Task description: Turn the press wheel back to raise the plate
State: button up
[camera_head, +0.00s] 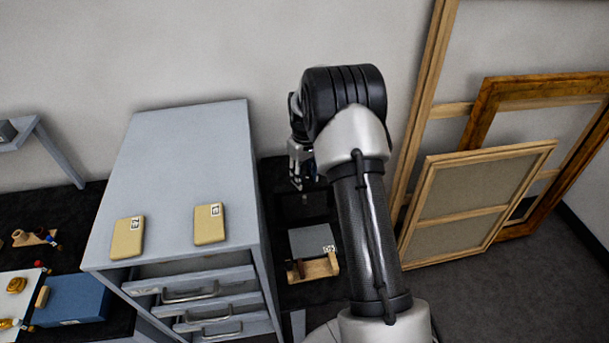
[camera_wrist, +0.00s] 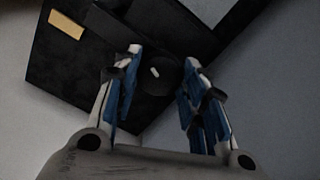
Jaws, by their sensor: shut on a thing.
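The press wheel (camera_wrist: 158,84) is a dark round disc with a small pale mark in the wrist view. My gripper (camera_wrist: 160,66) has one finger on each side of it and is shut on it. The wheel sits against a black body with a yellowish label (camera_wrist: 66,24). In the head view my gripper (camera_head: 300,168) points down over the dark press, and the wheel is hidden. The grey plate (camera_head: 310,239) shows below, with a small tag at its corner.
A wooden block (camera_head: 313,268) lies in front of the plate. A grey drawer cabinet (camera_head: 190,150) with two yellow boxes stands close on the left. Wooden frames (camera_head: 475,205) lean against the wall on the right. Dark floor is clear at the lower right.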

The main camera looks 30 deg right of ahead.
jog(key=n, duration=0.4)
jog(key=shift+n, duration=0.3)
jog(key=n, duration=0.3)
jog(key=shift+n, duration=0.4)
jog(key=n, duration=0.3)
jog(key=shift+n, duration=2.1)
jog(key=o, duration=1.1)
jog(key=shift+c, duration=0.2)
jog(key=shift+r, duration=0.15)
